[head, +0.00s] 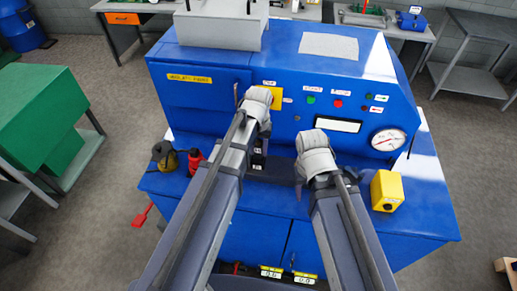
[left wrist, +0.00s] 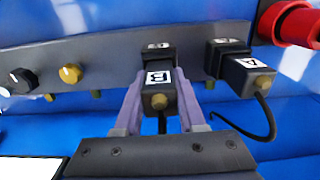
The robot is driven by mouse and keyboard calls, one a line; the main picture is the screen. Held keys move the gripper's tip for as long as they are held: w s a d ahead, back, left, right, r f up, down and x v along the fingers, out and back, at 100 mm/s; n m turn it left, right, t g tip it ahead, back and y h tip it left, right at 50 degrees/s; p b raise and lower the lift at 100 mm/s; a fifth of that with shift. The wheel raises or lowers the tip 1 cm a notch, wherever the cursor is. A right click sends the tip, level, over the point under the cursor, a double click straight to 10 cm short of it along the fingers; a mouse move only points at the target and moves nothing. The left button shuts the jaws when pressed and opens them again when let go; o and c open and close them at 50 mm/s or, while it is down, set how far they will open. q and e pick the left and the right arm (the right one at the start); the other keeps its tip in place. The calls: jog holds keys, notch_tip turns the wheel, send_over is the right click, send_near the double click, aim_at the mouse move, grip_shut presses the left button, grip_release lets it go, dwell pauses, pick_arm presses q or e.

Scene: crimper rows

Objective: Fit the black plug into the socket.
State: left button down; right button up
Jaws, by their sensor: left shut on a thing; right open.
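In the left wrist view my left gripper (left wrist: 161,112) is shut on a black plug (left wrist: 161,98) with a white letter label and a brass-coloured end. The plug points at a black socket (left wrist: 157,50) on a grey rail. They overlap in the picture, so I cannot tell whether the plug is seated. In the head view my left gripper (head: 258,102) is over the blue machine, with its fingers and the plug hidden by the wrist. My right gripper (head: 318,152) is right of it, open, its fingertips hidden.
A second black plug (left wrist: 248,76), labelled A and with a cable, is close on the right along the grey rail (left wrist: 95,68). Knobs (left wrist: 70,74) are on the left.

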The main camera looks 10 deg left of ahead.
aim_at(258, 143)
pick_arm(q)
jog(key=shift+f, duration=0.3)
jog(key=shift+c, duration=2.1)
grip_release()
jog(key=shift+r, duration=0.1)
notch_tip(258, 143, up, 8)
jog(key=p, duration=0.7)
jog(key=shift+p, duration=0.3)
jog(key=shift+f, duration=0.2)
